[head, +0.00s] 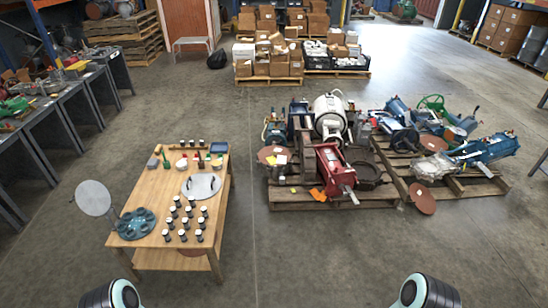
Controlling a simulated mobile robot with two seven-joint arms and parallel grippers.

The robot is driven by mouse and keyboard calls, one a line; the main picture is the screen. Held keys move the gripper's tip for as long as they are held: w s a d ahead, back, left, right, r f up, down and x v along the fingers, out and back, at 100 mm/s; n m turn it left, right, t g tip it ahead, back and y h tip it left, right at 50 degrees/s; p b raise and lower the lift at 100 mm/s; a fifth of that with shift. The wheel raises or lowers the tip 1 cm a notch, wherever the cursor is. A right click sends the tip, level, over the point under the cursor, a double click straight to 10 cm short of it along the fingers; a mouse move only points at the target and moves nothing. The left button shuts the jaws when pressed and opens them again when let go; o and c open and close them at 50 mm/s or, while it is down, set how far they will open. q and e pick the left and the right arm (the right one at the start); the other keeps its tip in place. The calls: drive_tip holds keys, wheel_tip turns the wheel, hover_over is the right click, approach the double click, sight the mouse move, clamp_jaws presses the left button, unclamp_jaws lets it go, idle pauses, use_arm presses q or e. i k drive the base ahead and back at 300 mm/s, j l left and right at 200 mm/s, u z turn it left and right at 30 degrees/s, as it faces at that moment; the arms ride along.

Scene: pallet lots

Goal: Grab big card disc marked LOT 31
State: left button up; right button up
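No marking LOT 31 is readable from here, so I cannot tell which disc carries it. A reddish-brown disc (267,154) leans at the left side of the near pallet load. Another brown disc (422,205) leans at the front between the two pallets. A third brown disc (434,143) lies among the machine parts on the right pallet. A brown round edge (192,253) shows partly under the wooden table. A large pale grey disc (93,198) stands tilted at the table's left. Only rounded parts of my arms show at the bottom edge; neither gripper is visible.
The wooden table (160,208) holds several dark cylinders, a grey round plate with handles (201,186) and a teal round part (137,224). Loaded pallets (330,206) stand right of it. Concrete floor between table and pallets is clear. Grey workbenches (42,120) line the left.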

sight(272, 155)
drive_tip(key=i+j+u, duration=0.2)
drive_tip(key=j+u, duration=0.2)
drive_tip(key=i+j+u, duration=0.2)
drive_tip(key=u, duration=0.2)
drive_tip(key=i+j+u, duration=0.55)
drive_tip(key=u, duration=0.3)
drive_tip(key=i+j+u, duration=0.2)
drive_tip(key=u, duration=0.25)
drive_tip(key=i+u, duration=0.35)
drive_tip(key=u, duration=0.15)
drive_tip(key=i+j, duration=0.15)
drive_tip(key=i, duration=0.6)
drive_tip(key=i+j, duration=0.15)
drive_tip(key=i, duration=0.6)
drive_tip(key=i+l+z, duration=0.1)
drive_tip(key=i+z, duration=0.7)
drive_tip(key=i+j+z, duration=0.15)
drive_tip(key=i+z, duration=0.3)
drive_tip(key=i+l+z, duration=0.15)
drive_tip(key=i+z, duration=1)
drive_tip(key=i+j+z, duration=0.2)
drive_tip(key=i, duration=1.4)
drive_tip(key=i+z, duration=0.2)
drive_tip(key=i, duration=0.6)
drive_tip(key=i+j+z, duration=0.2)
drive_tip(key=i, duration=0.6)
drive_tip(key=l, duration=0.1)
